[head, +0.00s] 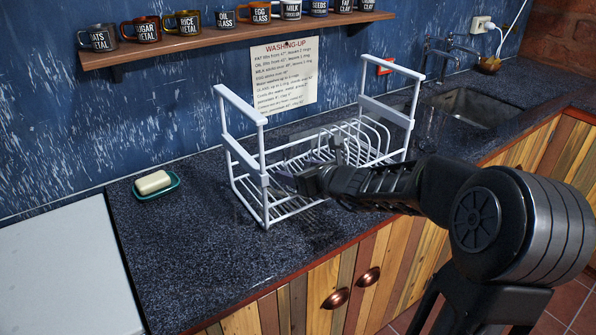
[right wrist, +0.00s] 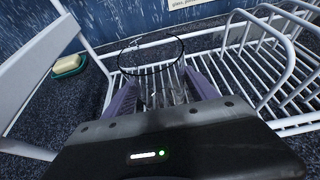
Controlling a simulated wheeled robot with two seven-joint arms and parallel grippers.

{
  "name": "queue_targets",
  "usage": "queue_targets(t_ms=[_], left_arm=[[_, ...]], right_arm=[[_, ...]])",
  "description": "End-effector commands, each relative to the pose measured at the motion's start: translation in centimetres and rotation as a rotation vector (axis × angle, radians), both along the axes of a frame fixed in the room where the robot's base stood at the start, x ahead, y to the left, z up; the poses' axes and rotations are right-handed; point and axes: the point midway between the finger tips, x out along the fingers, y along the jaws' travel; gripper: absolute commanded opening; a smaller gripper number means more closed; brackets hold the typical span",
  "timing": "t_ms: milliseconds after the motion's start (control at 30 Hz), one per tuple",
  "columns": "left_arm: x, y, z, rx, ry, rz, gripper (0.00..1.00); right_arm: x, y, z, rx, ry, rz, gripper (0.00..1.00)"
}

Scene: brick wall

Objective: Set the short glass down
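The short glass (right wrist: 151,72) is clear with a thin dark rim, and shows in the right wrist view over the bars of the white dish rack (right wrist: 94,62). My right gripper (right wrist: 160,82) has its two purple fingers on either side of the glass, seemingly closed against its walls. In the head view my right gripper (head: 297,174) is low inside the left part of the rack (head: 241,105); the glass is hard to make out there. I cannot tell whether the glass base touches the bars. My left gripper is not in view.
A soap bar (head: 154,182) lies in a green dish (head: 160,191) left of the rack. The sink (head: 468,108) is at the right. A shelf (head: 240,32) with labelled mugs hangs above. The dark counter (head: 205,250) is clear in front and left of the rack.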

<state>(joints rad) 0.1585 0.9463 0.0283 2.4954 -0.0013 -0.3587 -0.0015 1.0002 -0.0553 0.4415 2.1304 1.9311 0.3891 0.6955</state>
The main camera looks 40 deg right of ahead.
Motion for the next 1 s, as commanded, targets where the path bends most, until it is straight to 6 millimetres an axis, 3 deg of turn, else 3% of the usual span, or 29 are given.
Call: queue_targets(t_ms=[100, 533, 667, 1000], left_arm=[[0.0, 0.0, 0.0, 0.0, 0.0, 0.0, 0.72], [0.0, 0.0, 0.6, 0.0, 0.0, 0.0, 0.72], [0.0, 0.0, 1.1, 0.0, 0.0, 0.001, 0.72], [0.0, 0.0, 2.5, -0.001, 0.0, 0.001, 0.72]], right_arm=[[0.0, 0.0, 0.0, 0.0, 0.0, 0.0, 0.77], [-0.6, 0.0, 0.6, -0.003, 0.001, -0.001, 0.77], [-2.3, 0.1, 1.5, -0.005, 0.0, 0.0, 0.77], [-8.7, 0.4, 4.2, -0.003, -0.001, -0.002, 0.77]])
